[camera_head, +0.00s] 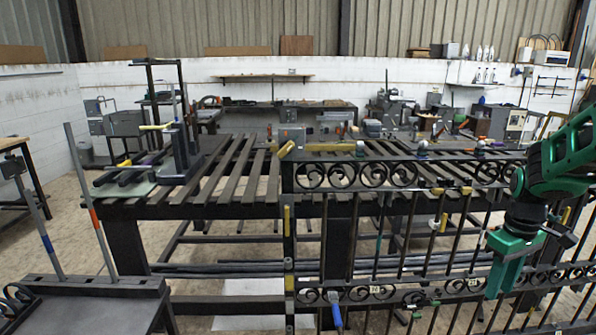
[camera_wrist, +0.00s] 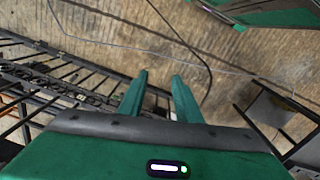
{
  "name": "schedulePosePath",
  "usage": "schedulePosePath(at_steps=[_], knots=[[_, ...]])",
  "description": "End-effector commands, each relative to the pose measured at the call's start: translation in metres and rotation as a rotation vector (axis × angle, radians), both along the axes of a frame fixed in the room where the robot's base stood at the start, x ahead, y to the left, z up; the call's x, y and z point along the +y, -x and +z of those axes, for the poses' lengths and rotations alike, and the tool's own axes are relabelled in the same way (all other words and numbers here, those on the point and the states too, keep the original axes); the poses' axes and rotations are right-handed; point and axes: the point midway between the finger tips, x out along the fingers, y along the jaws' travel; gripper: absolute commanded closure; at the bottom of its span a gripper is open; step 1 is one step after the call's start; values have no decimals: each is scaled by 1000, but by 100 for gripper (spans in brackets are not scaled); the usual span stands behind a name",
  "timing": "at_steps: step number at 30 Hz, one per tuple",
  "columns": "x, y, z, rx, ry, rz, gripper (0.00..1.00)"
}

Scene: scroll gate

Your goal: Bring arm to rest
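My gripper (camera_head: 503,279) hangs at the right side of the head view at the end of my green and black arm. It points down in front of the black scroll gate (camera_head: 375,178). In the wrist view my gripper (camera_wrist: 159,80) shows two green fingers with a gap between them. Nothing is between the fingers.
A slatted metal table (camera_head: 240,170) stands behind the gate, with a black frame stand (camera_head: 185,140) on its left part. A dark bench with rods (camera_head: 85,305) is at the lower left. A blue-handled tool (camera_head: 336,313) is at the gate's lower part. Floor is open at left.

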Motion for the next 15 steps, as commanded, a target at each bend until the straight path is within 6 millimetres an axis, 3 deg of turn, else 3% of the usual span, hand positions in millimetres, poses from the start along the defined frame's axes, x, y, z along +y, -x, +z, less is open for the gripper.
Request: schedulePosePath(at_steps=[6, 15], knots=[[19, 72, 31, -10, -9, -258, 69], [48, 169, 48, -12, -23, -605, 69]])
